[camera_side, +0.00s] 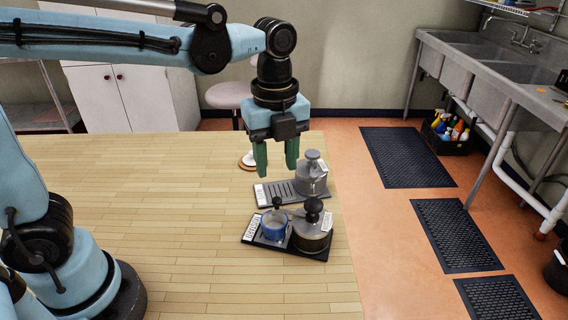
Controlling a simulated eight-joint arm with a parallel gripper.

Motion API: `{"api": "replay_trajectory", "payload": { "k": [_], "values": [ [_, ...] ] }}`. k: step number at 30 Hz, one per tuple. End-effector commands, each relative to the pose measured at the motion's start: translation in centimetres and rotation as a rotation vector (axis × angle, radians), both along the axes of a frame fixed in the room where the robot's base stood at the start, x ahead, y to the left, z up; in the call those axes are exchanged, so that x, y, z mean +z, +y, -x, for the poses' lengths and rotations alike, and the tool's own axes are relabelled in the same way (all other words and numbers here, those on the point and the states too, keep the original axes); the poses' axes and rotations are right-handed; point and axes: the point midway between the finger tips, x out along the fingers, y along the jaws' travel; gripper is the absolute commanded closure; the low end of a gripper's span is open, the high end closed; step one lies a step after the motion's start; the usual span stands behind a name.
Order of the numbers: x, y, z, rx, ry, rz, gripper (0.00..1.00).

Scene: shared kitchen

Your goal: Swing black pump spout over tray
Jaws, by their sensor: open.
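The nearer dispenser (312,238) is a squat metal pot with a black pump knob (313,206). It stands at the right end of a black tray (311,255) near the table's right edge. A thin spout seems to reach left from it, above a blue cup (274,230) on the same tray; a small dark piece (277,202) shows over the cup. The exact spout direction is too small to tell. My gripper (276,167) points down with green fingers apart and empty. In the picture it is above and behind the cup, touching nothing visible.
A second metal pump dispenser (312,178) with a grey top stands on a grey slotted tray (278,194) just behind. The wooden table (190,235) is clear at left and front.

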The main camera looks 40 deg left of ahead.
Motion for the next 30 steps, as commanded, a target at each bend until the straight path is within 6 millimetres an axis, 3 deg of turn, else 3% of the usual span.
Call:
{"api": "replay_trajectory", "payload": {
  "k": [6,12,25,30],
  "values": [
    [3.0,0.0,0.0,0.0,0.0,0.0,0.54],
    [4.4,0.0,0.0,0.0,0.0,0.0,0.54],
    [4.5,0.1,0.0,0.015,-0.005,0.001,0.54],
    [4.0,1.3,0.6,0.222,-0.065,0.023,0.54]
  ]
}}
